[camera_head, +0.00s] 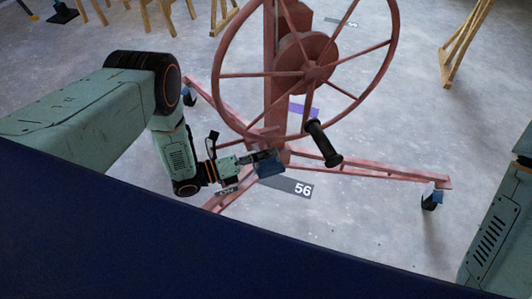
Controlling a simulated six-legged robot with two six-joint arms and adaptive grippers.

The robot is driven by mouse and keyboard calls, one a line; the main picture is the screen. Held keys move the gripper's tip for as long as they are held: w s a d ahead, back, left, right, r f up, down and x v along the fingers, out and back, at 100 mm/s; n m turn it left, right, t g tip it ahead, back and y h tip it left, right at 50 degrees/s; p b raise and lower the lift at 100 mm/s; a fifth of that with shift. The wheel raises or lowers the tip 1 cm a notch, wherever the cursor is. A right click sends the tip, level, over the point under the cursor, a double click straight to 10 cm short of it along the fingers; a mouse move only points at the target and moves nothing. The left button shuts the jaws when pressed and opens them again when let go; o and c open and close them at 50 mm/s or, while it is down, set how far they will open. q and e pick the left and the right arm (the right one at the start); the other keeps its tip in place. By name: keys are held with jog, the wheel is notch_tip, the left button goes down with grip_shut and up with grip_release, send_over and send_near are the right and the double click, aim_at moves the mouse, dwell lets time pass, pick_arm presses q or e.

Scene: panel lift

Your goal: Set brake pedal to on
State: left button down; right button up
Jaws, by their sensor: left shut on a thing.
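A red panel lift with a large spoked wheel (314,72) stands in front of me on splayed legs. A small blue piece low on its post, which looks like the brake pedal (270,169), sits at my left fingertips. My left gripper (262,158) reaches in from the left and is shut on this piece. The fingers cover part of it, so its exact tilt is hard to tell. My right arm (503,225) shows only in part at the right edge, and its gripper is out of view.
The wheel's black handle (323,143) hangs just above and right of my left gripper. A red leg (370,174) runs right to a caster (431,199). Wooden trestle legs (462,45) stand at the back. The grey floor at lower right is clear.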

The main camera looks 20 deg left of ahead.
pick_arm(q)
jog(key=shift+s+d, duration=0.2)
dwell(0.3)
